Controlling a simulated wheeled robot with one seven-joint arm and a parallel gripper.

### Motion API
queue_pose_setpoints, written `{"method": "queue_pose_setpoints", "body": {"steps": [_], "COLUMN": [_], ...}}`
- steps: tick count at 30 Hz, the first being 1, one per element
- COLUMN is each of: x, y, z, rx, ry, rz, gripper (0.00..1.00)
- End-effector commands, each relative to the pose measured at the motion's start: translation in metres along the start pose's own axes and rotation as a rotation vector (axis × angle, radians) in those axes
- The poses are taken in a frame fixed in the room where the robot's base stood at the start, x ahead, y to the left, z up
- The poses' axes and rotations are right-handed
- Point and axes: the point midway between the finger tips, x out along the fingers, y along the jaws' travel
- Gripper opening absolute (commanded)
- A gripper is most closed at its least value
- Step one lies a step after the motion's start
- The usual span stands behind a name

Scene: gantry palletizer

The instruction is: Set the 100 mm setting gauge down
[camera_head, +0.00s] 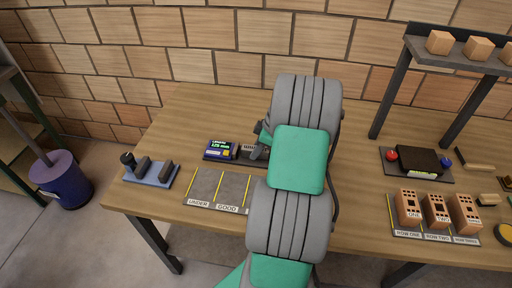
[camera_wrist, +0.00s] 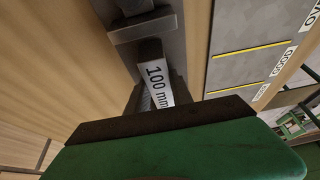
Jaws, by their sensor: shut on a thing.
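The 100 mm setting gauge (camera_wrist: 156,78) is a pale block with "100 mm" printed on its face. It sits between the dark fingers of my gripper (camera_wrist: 154,94), which is shut on it. Its upper end in the wrist view is close to a grey block on a grey fixture (camera_wrist: 142,28); I cannot tell whether they touch, or whether the gauge rests on anything. In the head view my arm covers most of the gripper, beside a unit with a lit display (camera_head: 221,149).
A grey mat (camera_head: 207,184) with yellow lines and UNDER and GOOD labels lies in front of the display unit. A blue stand (camera_head: 152,174) is at left. Labelled bricks (camera_head: 436,210), a black box (camera_head: 417,160) and a shelf (camera_head: 461,49) are at right. Bare table lies behind.

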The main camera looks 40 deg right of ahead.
Motion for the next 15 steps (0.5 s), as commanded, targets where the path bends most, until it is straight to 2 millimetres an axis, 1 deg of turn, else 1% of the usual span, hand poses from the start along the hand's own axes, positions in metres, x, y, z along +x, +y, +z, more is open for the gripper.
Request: {"method": "queue_pose_setpoints", "body": {"steps": [5, 9, 10, 15], "x": [-0.0006, 0.0036, 0.003, 0.0022], "y": [0.0013, 0.0012, 0.0009, 0.0008], "z": [-0.0004, 0.0015, 0.0013, 0.001], "rx": [-0.003, -0.003, -0.002, -0.002], "ry": [0.001, 0.001, 0.001, 0.001], "rz": [0.005, 0.004, 0.003, 0.003], "gripper": [0.0, 0.0, 0.29, 0.43]}}
